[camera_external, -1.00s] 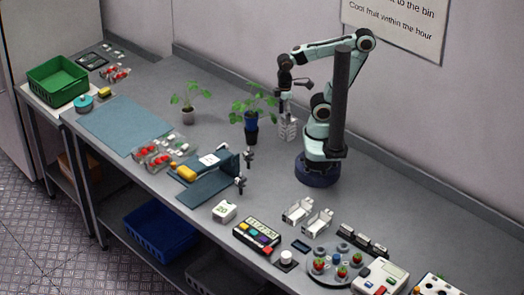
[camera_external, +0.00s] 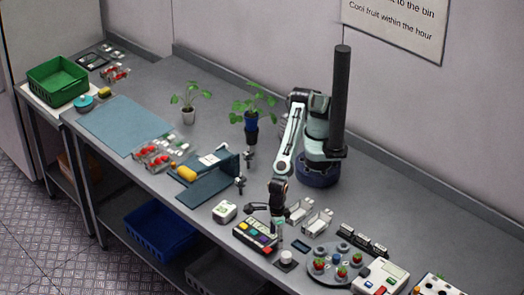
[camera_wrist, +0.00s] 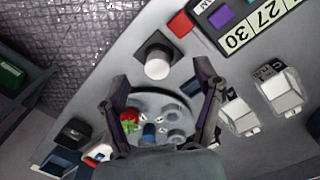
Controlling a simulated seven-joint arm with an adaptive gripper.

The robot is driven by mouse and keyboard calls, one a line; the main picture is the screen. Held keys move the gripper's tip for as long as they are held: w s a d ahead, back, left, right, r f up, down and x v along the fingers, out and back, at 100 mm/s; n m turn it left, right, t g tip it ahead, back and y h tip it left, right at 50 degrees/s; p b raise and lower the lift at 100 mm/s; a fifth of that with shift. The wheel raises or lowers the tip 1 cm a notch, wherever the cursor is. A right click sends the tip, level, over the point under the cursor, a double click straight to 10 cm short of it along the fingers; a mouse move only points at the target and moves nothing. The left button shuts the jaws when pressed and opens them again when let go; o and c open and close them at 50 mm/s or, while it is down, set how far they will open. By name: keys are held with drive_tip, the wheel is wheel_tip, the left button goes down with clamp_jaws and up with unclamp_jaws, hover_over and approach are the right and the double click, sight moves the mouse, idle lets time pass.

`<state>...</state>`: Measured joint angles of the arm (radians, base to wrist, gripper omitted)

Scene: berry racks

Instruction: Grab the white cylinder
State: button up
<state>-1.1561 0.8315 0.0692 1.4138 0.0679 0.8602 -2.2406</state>
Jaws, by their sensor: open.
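The white cylinder (camera_external: 286,256) stands upright on a small dark square base (camera_external: 285,266) near the front edge of the bench. In the wrist view the white cylinder (camera_wrist: 157,68) shows its round end, just beyond and between the fingertips. My gripper (camera_external: 279,228) points down above the bench, a little behind the cylinder in the external view. In the wrist view my gripper (camera_wrist: 161,73) has its two dark fingers wide apart, with nothing held between them.
A keypad with coloured keys (camera_external: 257,236) lies left of the cylinder. A round grey tray (camera_external: 318,272) with berries stands to its right. Two white cradles (camera_external: 308,215) are behind.

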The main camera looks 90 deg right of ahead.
sight(286, 254)
drive_tip(key=s, duration=0.1)
drive_tip(key=s+f, duration=0.1)
drive_tip(key=s, duration=0.1)
drive_tip(key=shift+s+a+f+n, duration=0.15)
drive_tip(key=shift+a+f+n, duration=0.2)
drive_tip(key=shift+f+n, duration=0.05)
wheel_tip(286, 254, down, 6)
drive_tip(key=shift+f, duration=0.1)
clamp_jaws()
